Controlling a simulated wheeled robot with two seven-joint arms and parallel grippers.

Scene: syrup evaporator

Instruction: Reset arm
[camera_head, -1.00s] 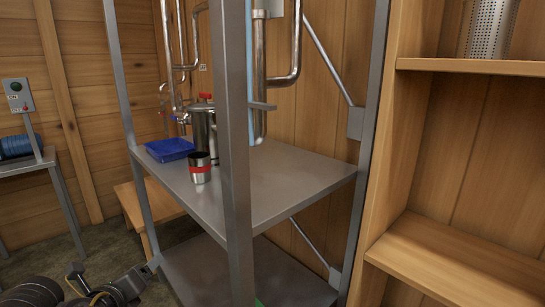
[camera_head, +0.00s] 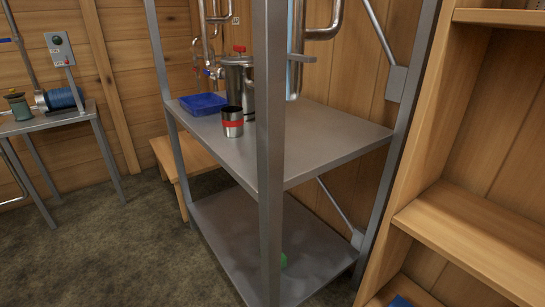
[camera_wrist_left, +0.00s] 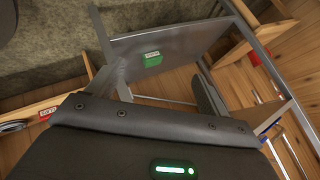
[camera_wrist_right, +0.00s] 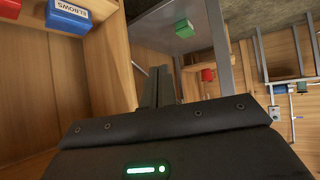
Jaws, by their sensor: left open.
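My left gripper (camera_wrist_left: 165,85) shows in the left wrist view with its fingers spread apart and nothing between them. My right gripper (camera_wrist_right: 159,72) shows in the right wrist view with its two fingers together and no object visible between them. Neither gripper is in the head view. The metal rack's upper shelf (camera_head: 320,140) carries a steel cup with a red band (camera_head: 232,122), a blue tray (camera_head: 203,104) and a steel pot (camera_head: 240,85).
A wooden shelf unit (camera_head: 470,225) stands close on the right. A green box lies on the lower rack shelf; it shows in the left wrist view (camera_wrist_left: 152,59) and the right wrist view (camera_wrist_right: 184,28). Floor at left (camera_head: 110,240) is clear.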

